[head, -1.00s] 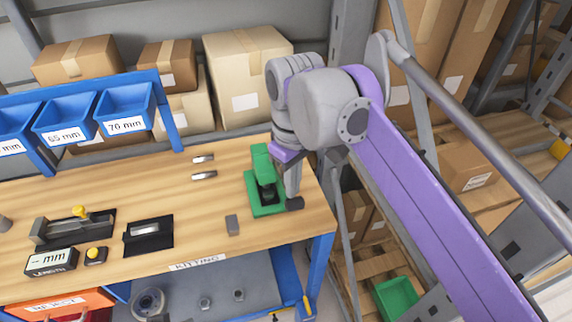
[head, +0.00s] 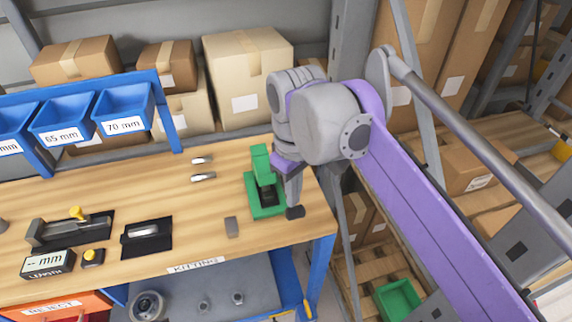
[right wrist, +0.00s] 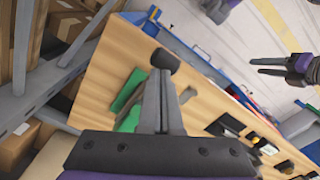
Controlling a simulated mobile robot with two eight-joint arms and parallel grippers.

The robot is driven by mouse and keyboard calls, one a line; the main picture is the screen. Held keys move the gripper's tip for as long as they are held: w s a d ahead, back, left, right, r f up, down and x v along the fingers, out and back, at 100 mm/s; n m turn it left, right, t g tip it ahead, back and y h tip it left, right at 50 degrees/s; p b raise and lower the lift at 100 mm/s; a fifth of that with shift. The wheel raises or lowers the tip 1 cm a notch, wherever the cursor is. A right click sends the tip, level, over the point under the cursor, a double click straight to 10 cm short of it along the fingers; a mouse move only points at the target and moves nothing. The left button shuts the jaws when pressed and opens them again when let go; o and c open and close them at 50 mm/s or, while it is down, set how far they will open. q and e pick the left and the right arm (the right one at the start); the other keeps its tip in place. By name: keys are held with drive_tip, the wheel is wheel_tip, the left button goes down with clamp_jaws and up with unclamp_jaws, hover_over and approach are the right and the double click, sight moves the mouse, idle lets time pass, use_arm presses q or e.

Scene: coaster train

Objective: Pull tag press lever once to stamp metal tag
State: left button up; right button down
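The green tag press (head: 253,200) stands near the right end of the wooden bench; part of it also shows in the right wrist view (right wrist: 128,102). My right gripper (head: 294,205) points down at the press's right side. In the right wrist view its grey fingers (right wrist: 164,75) come together at a round black knob (right wrist: 165,59), seemingly the lever's. The lever rod is hidden. Whether a tag sits in the press is unclear. My left gripper (right wrist: 258,67) is apart from the bench objects, its fingers spread and empty.
A grey block (head: 231,227) lies in front of the press. A black fixture (head: 148,238), a length gauge (head: 70,232) and its display (head: 47,263) stand further left. Blue bins (head: 124,110) hang at the back. The bench's right edge is close to my right arm.

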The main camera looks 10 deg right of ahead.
wheel_tip(320, 180, up, 13)
drive_tip(key=p, duration=1)
idle(0.5)
idle(0.4)
drive_tip(key=s+d+f+m+t, duration=0.2)
drive_tip(key=s+f, duration=0.3)
drive_tip(key=f, duration=0.6)
drive_tip(key=s+d+f+m+t, duration=0.3)
drive_tip(key=s+f, duration=0.3)
drive_tip(key=f, duration=0.6)
drive_tip(key=shift+s+d+f+m+t, duration=0.15)
drive_tip(key=shift+d+m+t, duration=0.15)
drive_tip(key=shift+d+m, duration=0.45)
